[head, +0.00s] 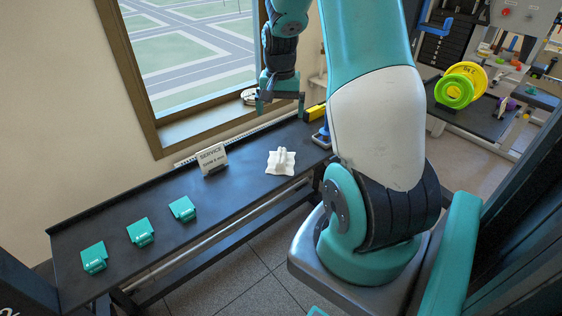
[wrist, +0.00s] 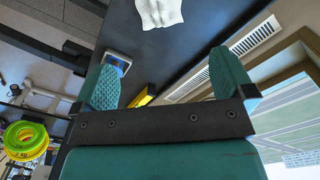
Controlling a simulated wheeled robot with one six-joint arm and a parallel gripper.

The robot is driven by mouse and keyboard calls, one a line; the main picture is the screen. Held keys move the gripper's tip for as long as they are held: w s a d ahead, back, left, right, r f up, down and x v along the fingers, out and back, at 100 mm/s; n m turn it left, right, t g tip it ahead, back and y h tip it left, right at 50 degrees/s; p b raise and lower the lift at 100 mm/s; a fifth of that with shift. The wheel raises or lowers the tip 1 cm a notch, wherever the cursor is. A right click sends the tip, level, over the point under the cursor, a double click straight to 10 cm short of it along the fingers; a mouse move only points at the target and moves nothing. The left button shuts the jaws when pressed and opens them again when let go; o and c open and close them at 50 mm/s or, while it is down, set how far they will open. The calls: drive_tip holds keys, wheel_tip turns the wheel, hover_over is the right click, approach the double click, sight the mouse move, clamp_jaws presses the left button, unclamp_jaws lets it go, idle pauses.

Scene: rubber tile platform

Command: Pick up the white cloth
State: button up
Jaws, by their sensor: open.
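The white cloth (head: 280,161) lies bunched up on the black bench, near its right part, with raised folds in its middle. In the wrist view the cloth (wrist: 159,12) shows at the top edge, partly cut off, beyond the fingertips. My gripper (head: 281,104) is above the bench, behind the cloth on the window side, and apart from it. In the wrist view my gripper (wrist: 158,75) has its two teal fingers spread wide with nothing between them.
The black bench (head: 232,202) holds a service sign (head: 212,159) left of the cloth and teal items (head: 141,232) at its left. A yellow object (head: 315,112) and a blue-edged device (wrist: 117,62) lie near the right end. The window (head: 190,50) is behind.

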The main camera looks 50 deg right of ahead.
approach(281, 154)
drive_tip(key=f, duration=0.5)
drive_tip(key=shift+w+f+p, duration=0.2)
drive_tip(key=shift+f+p, duration=0.05)
drive_tip(key=shift+p, duration=0.15)
drive_tip(key=shift+s+f+p, duration=0.15)
drive_tip(key=shift+f+p, duration=0.15)
drive_tip(key=shift+f, duration=1.05)
drive_tip(key=shift+s+f+p, duration=0.1)
drive_tip(key=shift+f+p, duration=0.15)
drive_tip(key=shift+f, duration=1.05)
drive_tip(key=c, duration=0.8)
drive_tip(key=shift+r, duration=0.1)
wheel_tip(281, 154, up, 20)
drive_tip(key=b, duration=0.1)
